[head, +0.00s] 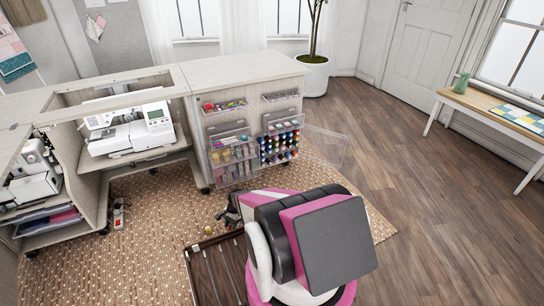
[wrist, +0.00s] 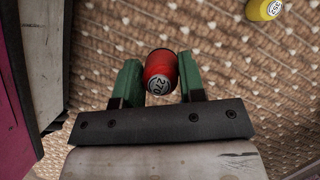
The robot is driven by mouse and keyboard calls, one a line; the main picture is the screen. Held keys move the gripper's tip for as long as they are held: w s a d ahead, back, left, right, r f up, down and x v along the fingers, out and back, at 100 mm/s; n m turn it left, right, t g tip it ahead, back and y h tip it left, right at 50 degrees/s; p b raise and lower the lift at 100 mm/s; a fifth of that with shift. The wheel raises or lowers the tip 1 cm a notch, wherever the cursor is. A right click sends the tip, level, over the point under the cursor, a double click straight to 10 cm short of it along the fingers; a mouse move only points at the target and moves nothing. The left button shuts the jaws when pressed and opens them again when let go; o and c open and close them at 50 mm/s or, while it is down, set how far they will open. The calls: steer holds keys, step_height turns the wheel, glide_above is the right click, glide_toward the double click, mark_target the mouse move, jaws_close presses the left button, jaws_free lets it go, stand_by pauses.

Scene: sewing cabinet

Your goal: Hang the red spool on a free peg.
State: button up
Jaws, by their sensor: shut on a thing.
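The red spool (wrist: 160,73), with a white label reading 270, is between the green fingertips of my gripper (wrist: 158,82) in the wrist view. My gripper is shut on it, with woven rug beyond and below. Rows of coloured spools (head: 279,147) sit on the cabinet's open front. Which pegs there are free is too small to tell.
A yellow spool (head: 208,231) lies on the patterned rug (head: 150,225); it also shows in the wrist view (wrist: 264,9). The pale cabinet (head: 245,76) has clear bins and an open clear door (head: 325,147). A dark slatted wooden piece (head: 212,268) is at the lower middle. Wood floor at right is clear.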

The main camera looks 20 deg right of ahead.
steer(key=w+r, duration=0.3)
steer(key=r, duration=0.6)
steer(key=w+r, duration=0.2)
steer(key=r, duration=0.6)
steer(key=s+r+n, duration=0.2)
steer(key=r+n, duration=0.1)
steer(key=r, duration=2)
steer(key=s+r+n+g+h, duration=0.1)
steer(key=s+r+n, duration=0.1)
steer(key=r, duration=2)
steer(key=shift+s+d+r+n+g+h, duration=0.2)
steer(key=shift+d+r+n+g+h, duration=0.1)
steer(key=shift+d+r+n, duration=0.15)
steer(key=shift+f, duration=0.1)
